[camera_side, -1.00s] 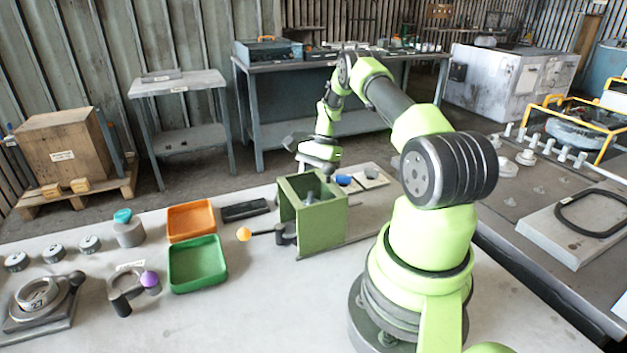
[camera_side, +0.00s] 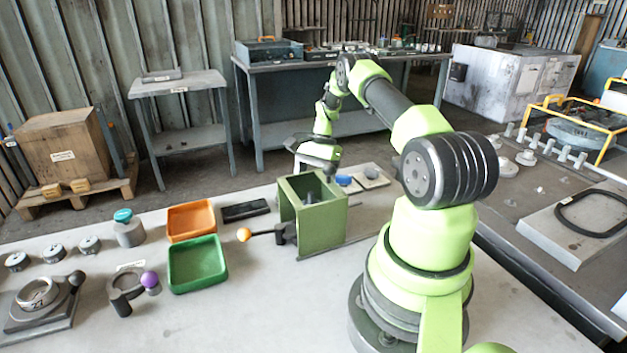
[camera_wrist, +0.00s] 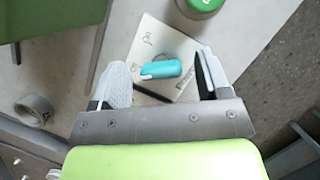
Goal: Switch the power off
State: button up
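In the wrist view a teal handle (camera_wrist: 161,69) sits on a round grey base on a white plate (camera_wrist: 184,42). The plate has dark lettering, apparently reading "Power", and small drawings. My gripper (camera_wrist: 163,76) is open, its pale fingers on the left and right of the handle with gaps on both sides. I cannot tell how far above the handle the fingertips are. In the side view my gripper (camera_side: 316,158) is low behind the green box; its fingers and the handle are hidden or too small to make out.
The open green box (camera_side: 318,217) stands close in front of my gripper, with an orange-knobbed lever (camera_side: 244,235) at its left. A green round cap (camera_wrist: 201,4) is near the plate. A grey ring (camera_wrist: 33,109) lies to its left. Green (camera_side: 196,264) and orange (camera_side: 191,221) trays stand further left.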

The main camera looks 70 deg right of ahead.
jog(key=shift+r, duration=0.1)
jog(key=v, duration=0.9)
jog(key=shift+r, duration=0.35)
jog(key=shift+d, duration=0.1)
jog(key=w+a+r+n+t+h, duration=0.3)
jog(key=a+r+n, duration=0.5)
jog(key=a+r, duration=1)
jog(key=s+a+r+n+t, duration=0.2)
jog(key=s+a+n, duration=0.5)
jog(key=s+a, duration=0.6)
jog(key=a+t, duration=0.1)
jog(key=a, duration=0.2)
jog(key=shift+s+n, duration=0.4)
